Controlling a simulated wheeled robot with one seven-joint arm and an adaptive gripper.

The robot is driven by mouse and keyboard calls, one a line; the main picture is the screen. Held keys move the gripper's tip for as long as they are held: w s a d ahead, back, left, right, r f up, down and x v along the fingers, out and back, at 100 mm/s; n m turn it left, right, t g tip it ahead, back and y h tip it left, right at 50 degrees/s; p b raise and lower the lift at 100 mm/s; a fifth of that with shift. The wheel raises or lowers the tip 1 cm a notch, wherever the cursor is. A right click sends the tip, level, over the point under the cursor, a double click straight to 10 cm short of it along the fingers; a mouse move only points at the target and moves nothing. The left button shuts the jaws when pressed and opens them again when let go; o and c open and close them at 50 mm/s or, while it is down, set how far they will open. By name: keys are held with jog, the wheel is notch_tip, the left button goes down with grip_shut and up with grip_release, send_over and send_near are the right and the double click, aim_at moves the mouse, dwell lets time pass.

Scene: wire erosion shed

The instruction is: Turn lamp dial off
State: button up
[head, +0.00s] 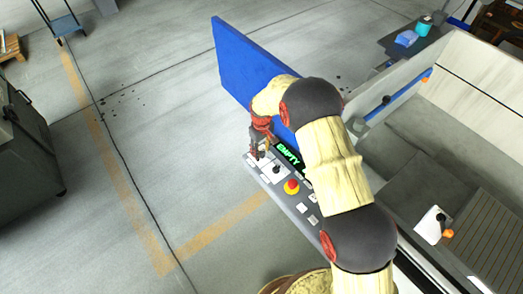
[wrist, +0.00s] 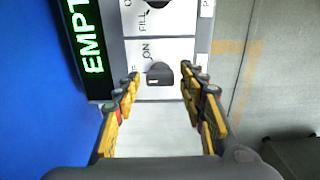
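The dial (wrist: 160,73) is a dark knob on a white plate marked ON, with a partly hidden label at its left. It sits between the fingertips of my gripper (wrist: 160,80) in the wrist view. The fingers are open, one on each side, and I cannot tell whether either touches the knob. No lamp label is readable, and the knob's pointing direction is unclear. In the head view, my gripper (head: 259,149) is at the far left end of the control panel (head: 304,204) and largely hides this dial.
A second dial (head: 277,169), by the FILL label, is beside it. A green EMPTY display (head: 289,154) and a red button (head: 291,187) share the panel. A blue board (head: 240,65) stands behind. A machine tub (head: 440,150) is at right; open floor lies left.

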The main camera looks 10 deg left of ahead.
aim_at(262, 152)
dwell(0.3)
notch_tip(262, 152, up, 12)
dwell(0.5)
dwell(0.5)
jog(key=s+d+r+m+t+b, duration=0.2)
jog(key=s+d+r+m, duration=0.1)
jog(key=s+d+r, duration=0.4)
jog(key=s+d+r+m+t+b, duration=0.1)
jog(key=s+d+r+m+b, duration=0.1)
jog(key=s+d+r, duration=0.6)
jog(key=s+d+r+m+t+b, duration=0.2)
jog(key=s+d+r+m, duration=0.2)
jog(key=s+d+r, duration=0.4)
jog(key=shift+s+d+m+t+b, duration=0.1)
jog(key=shift+s+d+m, duration=0.05)
jog(key=shift+s+d, duration=1.35)
jog(key=shift+s+d+m+t+b, duration=0.1)
jog(key=shift+s+d, duration=0.9)
jog(key=shift+s, duration=0.95)
jog(key=shift+s+d+m+t+b, duration=0.1)
jog(key=shift+s+d+m, duration=0.05)
jog(key=shift+s+d, duration=1.35)
jog(key=shift+s+a, duration=0.2)
jog(key=shift+a, duration=0.05)
